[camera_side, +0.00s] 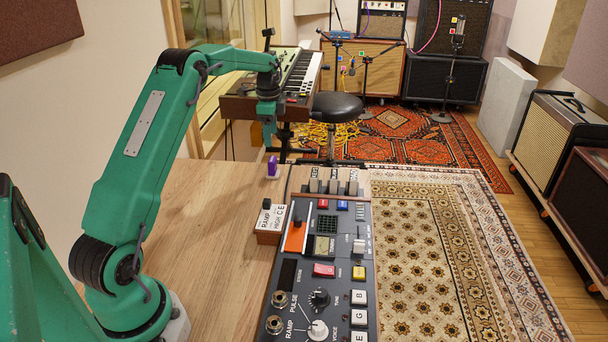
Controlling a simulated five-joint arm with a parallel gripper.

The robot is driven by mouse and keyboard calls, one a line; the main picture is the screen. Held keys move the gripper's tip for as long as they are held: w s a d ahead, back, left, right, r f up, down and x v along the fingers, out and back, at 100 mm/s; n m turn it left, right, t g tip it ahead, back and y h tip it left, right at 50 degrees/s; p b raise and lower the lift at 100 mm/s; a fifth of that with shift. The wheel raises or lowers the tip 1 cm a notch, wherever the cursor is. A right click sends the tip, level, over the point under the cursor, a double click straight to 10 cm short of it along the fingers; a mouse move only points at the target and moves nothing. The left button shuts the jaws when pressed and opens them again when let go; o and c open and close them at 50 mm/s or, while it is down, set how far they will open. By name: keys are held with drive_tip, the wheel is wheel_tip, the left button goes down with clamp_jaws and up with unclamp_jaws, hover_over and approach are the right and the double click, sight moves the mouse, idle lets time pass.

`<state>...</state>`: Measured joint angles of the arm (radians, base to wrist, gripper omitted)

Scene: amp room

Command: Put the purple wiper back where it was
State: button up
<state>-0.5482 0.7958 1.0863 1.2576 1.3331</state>
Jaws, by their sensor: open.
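The small purple wiper (272,165) sits upright on the wooden table (200,230) near its far edge, just left of the dark control panel. It has a pale lower part. My gripper (268,143) points down a little above the wiper and appears apart from it. It is empty. The jaws are small at this distance, and the gap between the fingertips is hard to see.
The control panel (330,262) with knobs, buttons and raised far-end blocks stands right of the wiper. A small wooden box (269,237) with a black-topped lever stands nearer. The table's left part is clear. A stool (337,106) and keyboard (301,75) are beyond the table.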

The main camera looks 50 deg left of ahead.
drive_tip(key=shift+d, duration=0.1)
idle(0.4)
drive_tip(key=s+d+r+n+t, duration=0.1)
drive_tip(key=s+d+r+n, duration=0.1)
drive_tip(key=s+d+r, duration=0.6)
drive_tip(key=s+d+r+n+t, duration=0.2)
drive_tip(key=d+r, duration=0.5)
drive_tip(key=d, duration=0.4)
drive_tip(key=s+d+f+n+t, duration=0.1)
drive_tip(key=s+d+n, duration=0.1)
drive_tip(key=s+d, duration=0.4)
drive_tip(key=s+d+f+n+t, duration=0.1)
drive_tip(key=s+d, duration=0.5)
drive_tip(key=s, duration=0.6)
drive_tip(key=shift+s+f+n+t, duration=0.3)
drive_tip(key=shift+f+n, duration=0.25)
drive_tip(key=shift+n, duration=0.45)
